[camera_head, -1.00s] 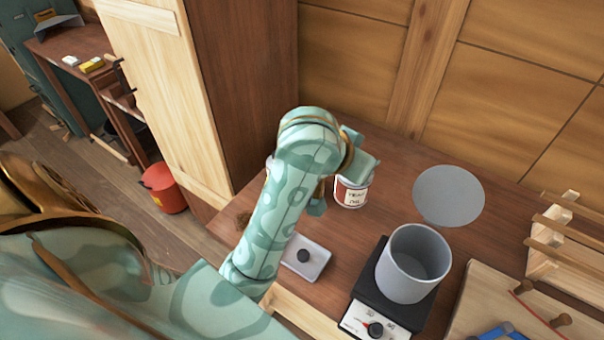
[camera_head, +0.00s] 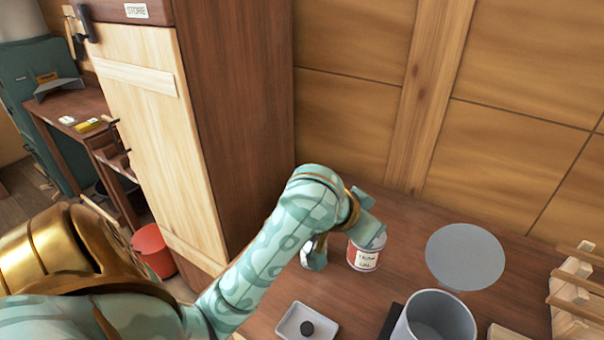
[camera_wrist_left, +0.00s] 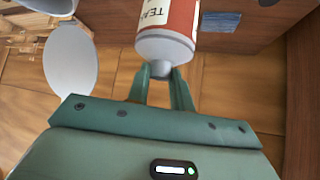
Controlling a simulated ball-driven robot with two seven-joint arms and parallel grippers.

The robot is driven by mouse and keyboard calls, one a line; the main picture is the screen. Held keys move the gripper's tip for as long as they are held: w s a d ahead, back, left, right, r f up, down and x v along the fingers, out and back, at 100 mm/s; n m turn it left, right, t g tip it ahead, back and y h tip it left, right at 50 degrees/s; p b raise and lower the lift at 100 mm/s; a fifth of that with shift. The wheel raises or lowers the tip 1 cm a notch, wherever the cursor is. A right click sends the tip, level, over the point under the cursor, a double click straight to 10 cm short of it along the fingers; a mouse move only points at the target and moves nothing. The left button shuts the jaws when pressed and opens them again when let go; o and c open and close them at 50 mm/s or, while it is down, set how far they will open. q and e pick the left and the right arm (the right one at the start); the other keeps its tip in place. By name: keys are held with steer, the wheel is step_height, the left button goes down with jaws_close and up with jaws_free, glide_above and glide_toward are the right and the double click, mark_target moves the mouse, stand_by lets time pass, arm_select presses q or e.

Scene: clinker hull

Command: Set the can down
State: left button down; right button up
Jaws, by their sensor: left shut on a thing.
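The can (camera_head: 364,256) has a white and red label and looks upright above or on the brown bench (camera_head: 395,290); I cannot tell whether its base touches the wood. My left gripper (camera_head: 367,230) comes over it from the left and covers its top. In the left wrist view the can (camera_wrist_left: 168,28) is cut off by the upper edge. There my left gripper (camera_wrist_left: 160,72) is shut on the can's grey narrow end, one finger on each side. My right gripper is not in view.
A grey pot (camera_head: 435,318) stands front right of the can. A grey round disc (camera_head: 465,257) is to its right, a small tray with a dark knob (camera_head: 307,322) in front. A wooden rack (camera_head: 580,290) is far right. A tall cabinet (camera_head: 235,120) stands left; the panelled wall is behind.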

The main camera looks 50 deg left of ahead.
arm_select(q)
steer(key=shift+s+a+r+m+h+p, duration=0.15)
steer(key=shift+a+m+h+p, duration=0.15)
steer(key=shift+m+p, duration=0.1)
steer(key=shift+s+d+m+h+p, duration=0.1)
steer(key=shift+s+m+h+p, duration=0.3)
steer(key=shift+s+m+p, duration=0.15)
steer(key=s+d+f+m+g+h+p, duration=0.1)
steer(key=s+d+f+m+h, duration=0.15)
steer(key=s+d+f, duration=0.2)
steer(key=shift+y, duration=0.25)
steer(key=w+a+f, duration=0.1)
steer(key=w+a, duration=0.1)
steer(key=w+a+f+b, duration=0.1)
steer(key=w+a, duration=0.1)
steer(key=w+a+f+b, duration=0.1)
steer(key=w+a, duration=0.1)
steer(key=shift+w+f, duration=0.25)
steer(key=shift+f, duration=0.1)
steer(key=w+a+f+b, duration=0.2)
steer(key=w+f+b, duration=0.1)
steer(key=f, duration=0.5)
steer(key=shift+w+a+f, duration=0.25)
steer(key=shift+w, duration=0.1)
steer(key=shift+f, duration=0.1)
